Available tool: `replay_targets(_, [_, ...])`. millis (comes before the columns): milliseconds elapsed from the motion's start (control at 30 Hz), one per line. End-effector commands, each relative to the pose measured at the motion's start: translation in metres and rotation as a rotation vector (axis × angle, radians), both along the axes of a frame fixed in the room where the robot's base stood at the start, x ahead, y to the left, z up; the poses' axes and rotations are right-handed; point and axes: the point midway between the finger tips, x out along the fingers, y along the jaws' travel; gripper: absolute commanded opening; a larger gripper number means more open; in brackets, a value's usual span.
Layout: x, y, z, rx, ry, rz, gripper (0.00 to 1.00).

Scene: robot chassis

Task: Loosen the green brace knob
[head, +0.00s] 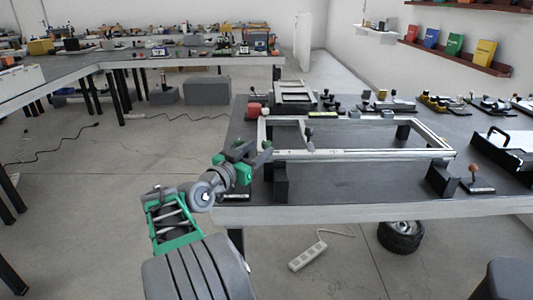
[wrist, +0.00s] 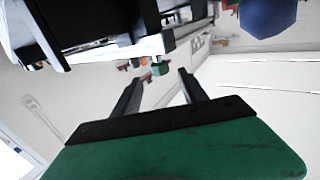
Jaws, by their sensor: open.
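My gripper (head: 258,154) is at the left front corner of the workbench, beside the pale chassis frame (head: 350,155). Its two dark fingers are apart and empty in the wrist view (wrist: 160,76). A red knob (head: 253,110) is at the frame's far left corner. A large blue rounded thing (wrist: 268,14) is close at the wrist view's upper right.
The frame rests on dark blocks (head: 280,182) above the dark workbench (head: 350,212). A black clamp-like part (wrist: 95,30) fills the wrist view's upper left, near my fingers. A power strip (head: 308,257) lies on the floor.

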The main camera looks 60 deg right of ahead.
Motion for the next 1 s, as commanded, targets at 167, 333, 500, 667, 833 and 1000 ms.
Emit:
replay_targets(167, [-0.006,-0.036,0.0,0.003,0.002,-0.003,0.5])
replay_targets(333, [-0.006,-0.054,0.0,0.003,0.002,0.002,0.5])
replay_targets(500, [-0.006,-0.057,0.0,0.003,0.002,0.004,0.5])
replay_targets(667, [-0.006,-0.056,0.0,0.004,0.001,0.005,0.44])
replay_targets(833, [-0.006,-0.056,0.0,0.004,0.001,0.005,0.31])
replay_targets(1000, [-0.006,-0.056,0.0,0.004,0.001,0.004,0.17])
